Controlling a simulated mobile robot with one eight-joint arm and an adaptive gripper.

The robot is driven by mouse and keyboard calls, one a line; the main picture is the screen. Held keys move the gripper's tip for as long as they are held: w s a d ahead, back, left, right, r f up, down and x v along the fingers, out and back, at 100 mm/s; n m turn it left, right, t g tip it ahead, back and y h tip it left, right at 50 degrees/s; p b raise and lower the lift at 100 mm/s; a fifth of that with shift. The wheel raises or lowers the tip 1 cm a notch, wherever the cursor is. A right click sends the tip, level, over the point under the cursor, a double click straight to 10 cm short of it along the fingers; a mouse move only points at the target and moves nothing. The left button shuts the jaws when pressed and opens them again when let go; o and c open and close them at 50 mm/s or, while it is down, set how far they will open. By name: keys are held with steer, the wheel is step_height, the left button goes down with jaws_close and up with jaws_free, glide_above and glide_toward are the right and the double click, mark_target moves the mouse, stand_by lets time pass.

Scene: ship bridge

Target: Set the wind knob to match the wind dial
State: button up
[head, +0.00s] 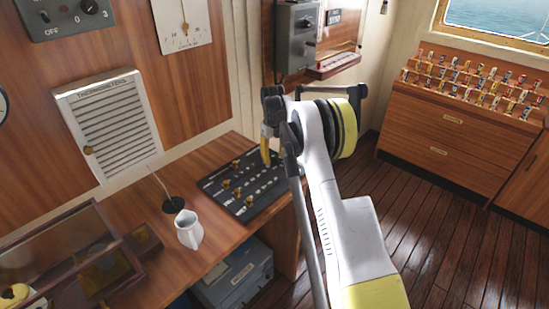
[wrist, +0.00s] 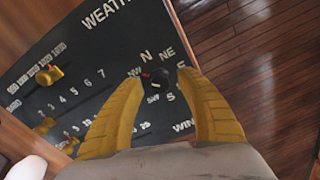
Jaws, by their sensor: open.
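A black panel (head: 245,186) with white lettering lies on the wooden desk; it fills much of the wrist view. The wind knob (wrist: 157,80) is a dark round knob ringed by compass letters. My gripper (wrist: 160,76) is open above the panel, with its yellow fingers on either side of this knob; contact cannot be told. In the head view my gripper (head: 267,148) hangs over the panel's far right end and hides the knob. A white dial plate (head: 184,28) with a pointer hangs on the wall. Whether it is the wind dial cannot be told.
Several brass knobs (wrist: 50,75) stand on the panel, left of my fingers. A grey box (head: 232,277) is under the desk. The floor at right is clear.

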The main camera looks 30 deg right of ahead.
steer(key=shift+c, duration=0.5)
jaws_close()
steer(key=shift+n, duration=0.3)
